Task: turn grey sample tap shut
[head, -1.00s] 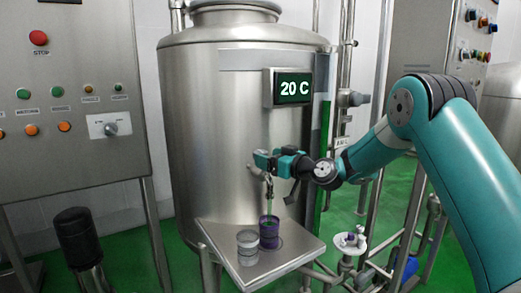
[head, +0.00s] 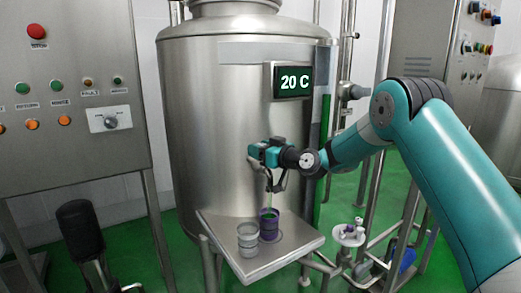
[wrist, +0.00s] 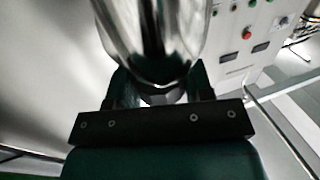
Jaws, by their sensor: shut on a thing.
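The grey sample tap is a shiny metal piece (wrist: 150,40) that fills the top middle of the wrist view, between my fingers. My gripper (wrist: 160,92) is shut on it. In the head view my gripper (head: 273,182) is at the front of the steel tank (head: 215,120) and hides most of the tap. A thin pale-green stream (head: 268,202) runs down below it to a purple cup (head: 268,228) with green inside. The cup stands on the steel shelf (head: 290,250).
A clear grey cup (head: 247,240) stands on the shelf, left of the purple one. A 20 C display (head: 292,82) is above my gripper. Control panels stand left (head: 70,95) and right (head: 430,60). A small white round stand (head: 349,236) is right of the shelf.

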